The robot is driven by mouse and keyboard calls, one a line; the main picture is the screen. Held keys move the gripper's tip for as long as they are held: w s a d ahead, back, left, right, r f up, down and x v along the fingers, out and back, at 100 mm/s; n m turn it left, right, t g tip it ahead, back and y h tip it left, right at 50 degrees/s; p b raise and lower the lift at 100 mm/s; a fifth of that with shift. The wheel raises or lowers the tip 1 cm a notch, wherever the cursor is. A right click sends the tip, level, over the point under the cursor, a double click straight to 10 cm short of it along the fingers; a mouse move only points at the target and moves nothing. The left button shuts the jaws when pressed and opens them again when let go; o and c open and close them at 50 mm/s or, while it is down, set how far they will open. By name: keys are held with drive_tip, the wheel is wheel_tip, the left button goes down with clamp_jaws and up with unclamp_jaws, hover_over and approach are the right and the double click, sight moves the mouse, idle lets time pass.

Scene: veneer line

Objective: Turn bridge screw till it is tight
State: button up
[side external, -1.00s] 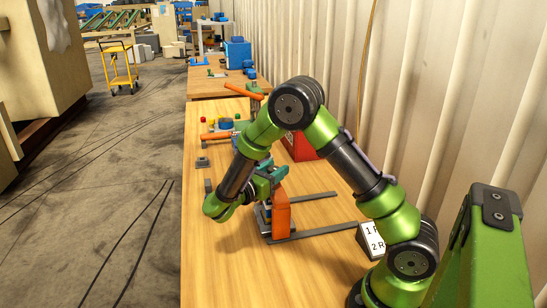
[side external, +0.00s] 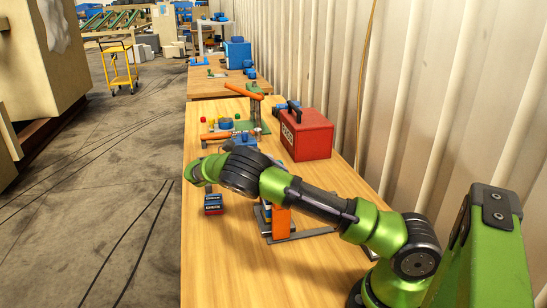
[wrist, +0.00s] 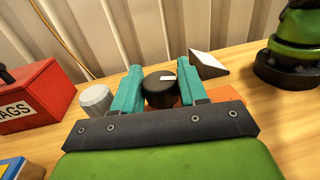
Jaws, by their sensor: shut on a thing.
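In the wrist view a round black knob (wrist: 159,93) with a white mark on its top, which I take to be the bridge screw, sits between the two teal fingers of my gripper (wrist: 160,70). The fingers are shut on its sides. An orange part (wrist: 228,93) shows beside and below the fingers; the side external view shows an orange body (side external: 281,223) on grey metal bars on the bench. My arm hides the fingers and the knob in that view. How tight the screw is cannot be seen.
A red box (side external: 306,135) stands behind on the wooden bench (side external: 235,275). A small blue and red block (side external: 213,204) lies near the left edge. A grey cylinder (wrist: 97,100) stands left of the fingers.

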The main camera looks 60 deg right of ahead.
drive_tip(key=shift+f+m+g+y, duration=0.1)
drive_tip(key=shift+m+g+y, duration=0.6)
drive_tip(key=shift+y, duration=0.4)
drive_tip(key=shift+m+y, duration=0.3)
drive_tip(key=o, duration=0.7)
drive_tip(key=shift+c, duration=0.2)
drive_tip(key=shift+r, duration=0.35)
wheel_tip(320, 180, up, 3)
drive_tip(key=shift+f, duration=0.1)
drive_tip(key=s+a, duration=0.3)
drive_tip(key=s, duration=0.4)
drive_tip(key=s+a+r, duration=0.1)
drive_tip(key=s+a, duration=0.2)
drive_tip(key=s, duration=0.4)
drive_tip(key=shift+s+a+r, duration=0.15)
drive_tip(key=shift+s+r, duration=0.1)
drive_tip(key=shift+s, duration=0.15)
